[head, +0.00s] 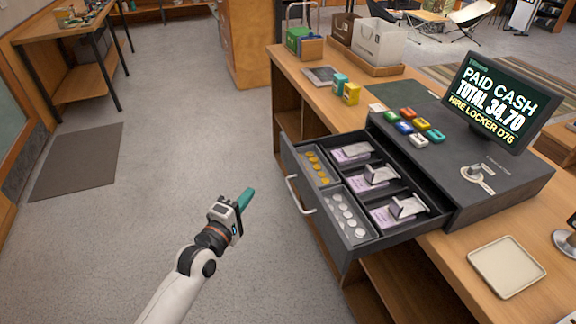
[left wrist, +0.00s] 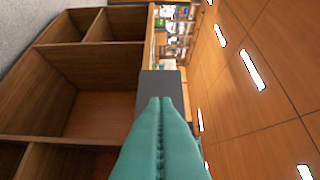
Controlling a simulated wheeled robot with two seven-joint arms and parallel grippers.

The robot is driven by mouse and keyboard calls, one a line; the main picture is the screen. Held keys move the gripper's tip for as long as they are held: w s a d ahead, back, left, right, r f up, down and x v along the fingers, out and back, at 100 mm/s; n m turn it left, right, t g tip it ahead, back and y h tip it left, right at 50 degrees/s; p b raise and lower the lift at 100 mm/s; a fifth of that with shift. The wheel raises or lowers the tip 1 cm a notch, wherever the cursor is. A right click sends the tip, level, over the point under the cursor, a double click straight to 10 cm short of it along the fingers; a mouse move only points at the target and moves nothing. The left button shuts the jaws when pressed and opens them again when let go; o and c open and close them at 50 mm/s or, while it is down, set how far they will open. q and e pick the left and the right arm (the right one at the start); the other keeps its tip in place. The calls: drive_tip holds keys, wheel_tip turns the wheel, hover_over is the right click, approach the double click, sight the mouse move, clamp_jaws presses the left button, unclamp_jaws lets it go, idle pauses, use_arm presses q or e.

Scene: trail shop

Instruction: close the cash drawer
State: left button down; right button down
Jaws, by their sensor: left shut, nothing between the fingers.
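The cash drawer (head: 352,238) stands pulled out of the dark register (head: 500,180) on the wooden counter. It holds coins in front cups and banknotes under clips in the compartments behind. A pale handle (head: 297,196) is on its front face. My left gripper (head: 247,196) is shut and empty, with teal fingers, to the left of the drawer front and apart from it in the head view. In the left wrist view the shut fingers (left wrist: 160,125) point toward a grey surface (left wrist: 160,84), which looks like the drawer. My right gripper is not in view.
The counter (head: 440,252) has open shelves below. A beige tray (head: 506,266) lies at the right. Colored boxes (head: 346,88) stand behind the drawer. The floor left of the counter is clear around my arm.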

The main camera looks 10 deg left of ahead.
use_arm(q)
drive_tip(key=p, duration=0.1)
approach(288, 160)
drive_tip(key=w+a, duration=0.3)
drive_tip(key=w, duration=0.1)
drive_tip(key=d, duration=0.1)
drive_tip(key=w+d, duration=0.1)
drive_tip(key=d+p, duration=0.1)
drive_tip(key=shift+w+d+f, duration=0.1)
drive_tip(key=shift+w+f, duration=0.05)
drive_tip(key=shift+w, duration=0.15)
drive_tip(key=shift+w+d, duration=0.2)
drive_tip(key=shift+d, duration=0.15)
drive_tip(key=shift+w+f, duration=0.1)
drive_tip(key=shift+w, duration=0.05)
